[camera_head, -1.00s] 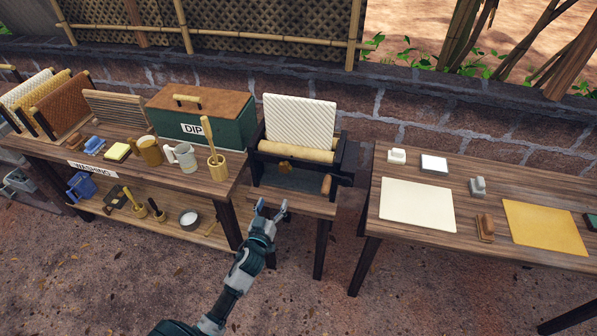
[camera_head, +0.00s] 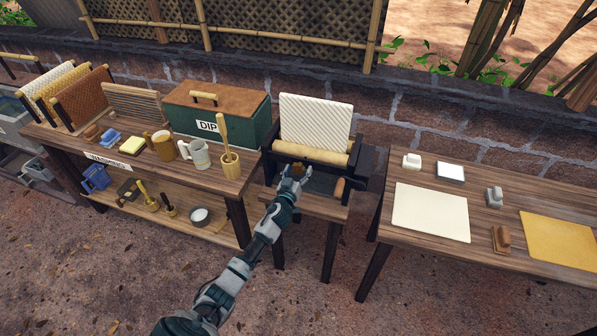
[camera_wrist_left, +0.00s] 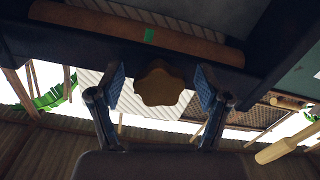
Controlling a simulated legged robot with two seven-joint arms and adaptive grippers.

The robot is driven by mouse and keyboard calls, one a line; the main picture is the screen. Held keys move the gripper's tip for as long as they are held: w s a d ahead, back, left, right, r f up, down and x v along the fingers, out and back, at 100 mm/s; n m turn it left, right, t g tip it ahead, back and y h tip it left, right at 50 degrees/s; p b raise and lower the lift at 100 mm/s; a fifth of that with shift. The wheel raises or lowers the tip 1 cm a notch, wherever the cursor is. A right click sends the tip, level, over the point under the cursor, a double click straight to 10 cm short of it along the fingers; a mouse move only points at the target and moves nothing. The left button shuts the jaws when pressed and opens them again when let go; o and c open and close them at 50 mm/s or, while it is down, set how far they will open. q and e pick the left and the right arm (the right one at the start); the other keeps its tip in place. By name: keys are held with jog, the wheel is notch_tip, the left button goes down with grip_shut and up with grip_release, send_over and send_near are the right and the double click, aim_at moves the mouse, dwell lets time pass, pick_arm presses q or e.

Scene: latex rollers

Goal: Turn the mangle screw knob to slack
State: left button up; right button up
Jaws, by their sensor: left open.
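The mangle (camera_head: 358,168) stands on a small wooden stand, with a dark frame, pale wooden rollers and a white ribbed sheet (camera_head: 315,122) upright in it. Its screw knob (camera_wrist_left: 160,84) is brown with a lobed edge; in the head view it shows only partly behind my left gripper (camera_head: 294,178). In the left wrist view my left gripper (camera_wrist_left: 160,88) is open, with one blue-padded finger on each side of the knob. Gaps show between the pads and the knob. A small green mark (camera_wrist_left: 149,35) shows on the mangle beside the knob. My right gripper is out of view.
The washing table (camera_head: 70,147) at left holds mugs, a wooden pot with a stick and the green DIP box (camera_head: 232,132). The right table (camera_head: 420,257) holds a pale sheet (camera_head: 431,212), a yellow sheet (camera_head: 560,240) and small blocks. A gap separates the mangle from the right table.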

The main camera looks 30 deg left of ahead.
pick_arm(q)
jog(key=c, duration=1.2)
